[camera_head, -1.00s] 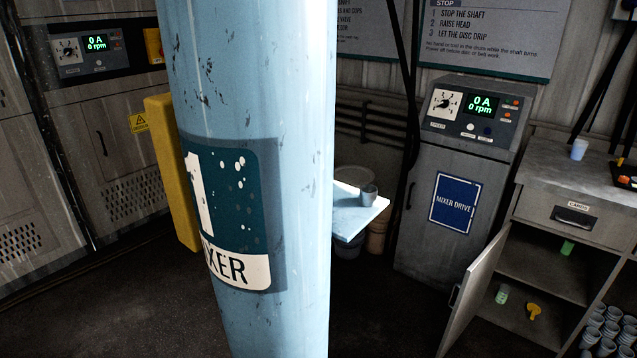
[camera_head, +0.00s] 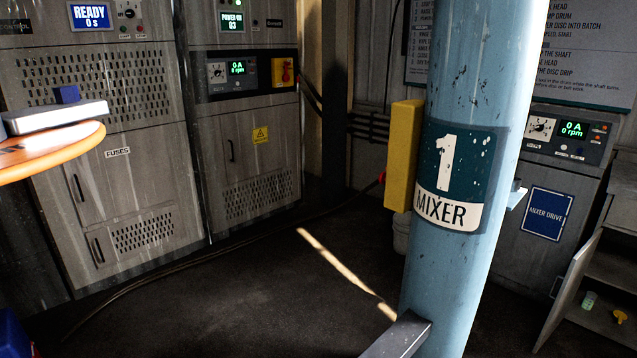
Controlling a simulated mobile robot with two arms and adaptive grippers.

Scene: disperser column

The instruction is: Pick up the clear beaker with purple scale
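I cannot make out a clear beaker with a purple scale in the view. A small clear vessel with green marks (camera_head: 588,300) stands on the lower shelf of the open cabinet at the far right. It is too small to read closely. Neither of my grippers is in view.
A blue column (camera_head: 468,140) marked "1 MIXER" stands right of centre, with a yellow box (camera_head: 403,155) beside it. An orange round-edged surface (camera_head: 50,150) juts in at left. Grey electrical cabinets (camera_head: 110,190) line the back. The floor (camera_head: 250,300) in the middle is largely clear.

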